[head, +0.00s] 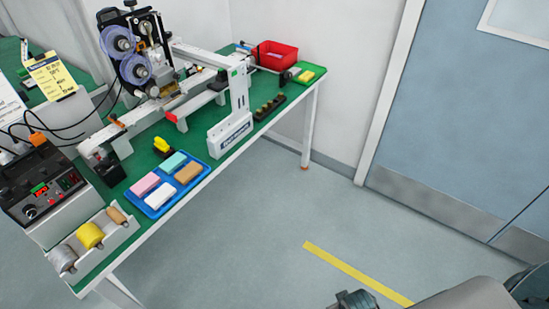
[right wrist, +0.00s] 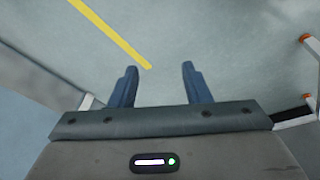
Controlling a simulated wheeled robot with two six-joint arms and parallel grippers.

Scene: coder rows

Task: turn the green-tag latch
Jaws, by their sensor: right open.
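A small green patch (head: 234,72) shows at the top of the white upright post of the machine on the green-topped bench; it may be the green tag. I cannot make out a latch there or which way it is turned. My right gripper (right wrist: 156,72) is open and empty in the right wrist view, its two blue fingers apart above bare floor. Part of it shows at the bottom edge of the head view (head: 355,299), well away from the bench. My left gripper is not in view.
The bench (head: 217,164) also carries a blue tray (head: 160,210) of coloured blocks, a red bin (head: 276,55), a control box (head: 40,185) and a rack of spools (head: 120,232). Grey floor with a yellow stripe (head: 355,272) is clear before the blue door (head: 455,110).

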